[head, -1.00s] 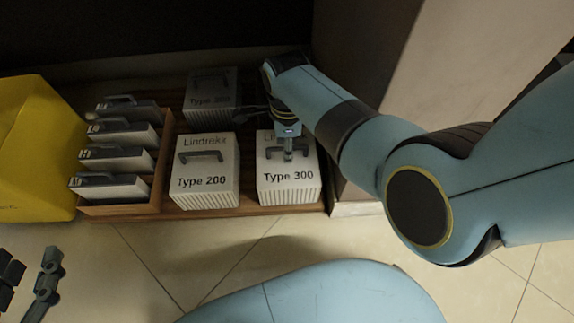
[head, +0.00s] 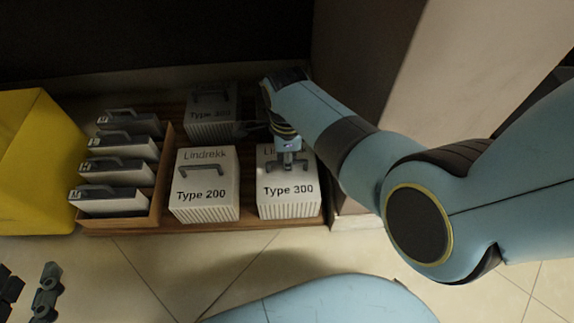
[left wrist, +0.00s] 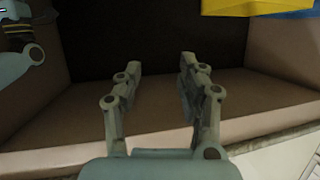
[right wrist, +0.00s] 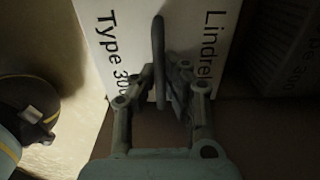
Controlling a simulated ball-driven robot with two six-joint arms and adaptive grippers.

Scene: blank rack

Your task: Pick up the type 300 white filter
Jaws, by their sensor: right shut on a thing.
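The type 300 white filter (head: 288,201) is a white box with a ribbed lower front and a grey handle, at the right end of the wooden shelf in the head view. My right gripper (head: 289,163) reaches down over it and is shut on its handle. In the right wrist view, the fingers (right wrist: 168,82) close around the handle (right wrist: 158,48), beside the filter's printed face (right wrist: 192,30). I cannot tell whether the filter is lifted off the shelf. My left gripper (head: 30,272) is at the lower left, open and empty; its fingers stand apart in the left wrist view (left wrist: 160,72).
A type 200 white filter (head: 205,203) stands left of the type 300. A darker, shaded box (head: 212,118) is behind. An orange-brown tray (head: 138,220) holds several handled grey-white units. A yellow container (head: 35,165) stands far left; a pale wall (head: 350,130) is close on the right.

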